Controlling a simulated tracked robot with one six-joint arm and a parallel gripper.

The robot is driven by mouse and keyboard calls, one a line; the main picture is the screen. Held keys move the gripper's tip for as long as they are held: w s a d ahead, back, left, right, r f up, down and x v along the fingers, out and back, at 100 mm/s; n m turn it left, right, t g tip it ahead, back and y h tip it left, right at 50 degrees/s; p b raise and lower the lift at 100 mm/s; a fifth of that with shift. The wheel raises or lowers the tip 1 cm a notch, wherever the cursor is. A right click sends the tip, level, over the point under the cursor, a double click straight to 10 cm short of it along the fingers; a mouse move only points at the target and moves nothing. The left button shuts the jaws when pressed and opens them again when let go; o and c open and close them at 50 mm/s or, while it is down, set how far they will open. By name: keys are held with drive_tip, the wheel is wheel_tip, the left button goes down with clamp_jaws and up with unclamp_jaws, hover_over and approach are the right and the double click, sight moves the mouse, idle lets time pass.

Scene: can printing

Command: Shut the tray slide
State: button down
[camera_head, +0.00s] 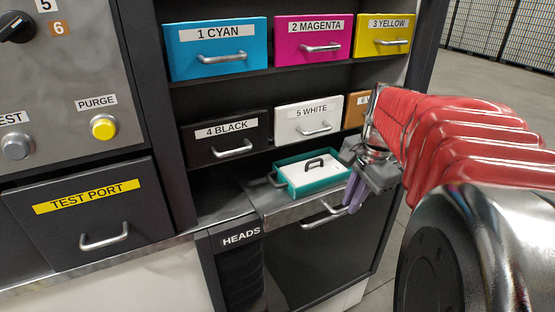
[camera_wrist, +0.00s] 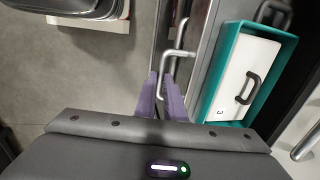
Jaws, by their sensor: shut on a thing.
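The tray slide (camera_head: 262,203) is a grey shelf with a metal front handle (camera_head: 318,218), low in the cabinet under the colour drawers. A teal tray (camera_head: 284,180) sits on it, holding a white block (camera_head: 318,173) with a black handle. In the wrist view the slide handle (camera_wrist: 180,53) is at top centre, and the teal tray (camera_wrist: 212,88) is to its right. My gripper (camera_head: 352,193) is at the right end of the handle. Its purple fingers (camera_wrist: 165,95) are closed on the handle bar. How far out the slide stands is hard to tell.
Drawers above include cyan (camera_head: 215,62), magenta (camera_head: 312,60), yellow (camera_head: 382,52), black (camera_head: 225,150) and white (camera_head: 308,135). A test port drawer (camera_head: 85,215) is at left. Open floor (camera_wrist: 80,85) lies at left in the wrist view.

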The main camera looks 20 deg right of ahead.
sight(339, 187)
drive_tip(key=w, duration=0.5)
drive_tip(key=shift+w, duration=0.1)
drive_tip(key=c, duration=1.8)
unclamp_jaws()
drive_tip(key=shift+a, duration=0.1)
drive_tip(key=shift+c, duration=0.2)
wheel_tip(339, 187, up, 14)
drive_tip(key=s, duration=0.2)
drive_tip(key=shift+s+f, duration=0.25)
drive_tip(key=shift+s, duration=0.1)
